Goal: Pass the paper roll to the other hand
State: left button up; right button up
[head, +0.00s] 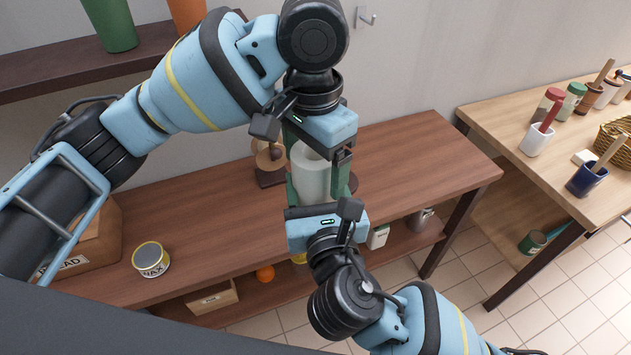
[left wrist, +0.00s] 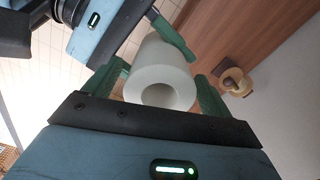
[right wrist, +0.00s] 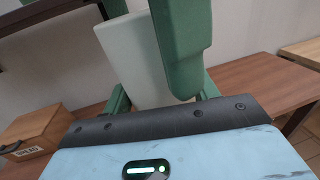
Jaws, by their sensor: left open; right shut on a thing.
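The white paper roll (head: 311,173) is held above the wooden table, between my two facing grippers. My right gripper (head: 320,194), below it, is shut on the roll. My left gripper (head: 317,158) comes from above and is open, its green fingers on either side of the roll and its far end inside the jaws. In the left wrist view, the roll's open end (left wrist: 160,92) faces the palm between the spread fingers. In the right wrist view, the roll (right wrist: 132,62) is partly hidden by a large green finger.
On the table (head: 415,165) stand a wooden stand (head: 268,160), a round tin (head: 151,259) and a bread box (head: 90,245). A lower shelf holds an orange (head: 265,273) and a small crate (head: 212,298). A side counter (head: 500,125) at right carries jars and utensils. A wall hook (head: 365,17) is behind.

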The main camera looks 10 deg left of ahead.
pick_arm(q)
notch_tip(320, 180, up, 9)
jog(key=shift+r, duration=0.15)
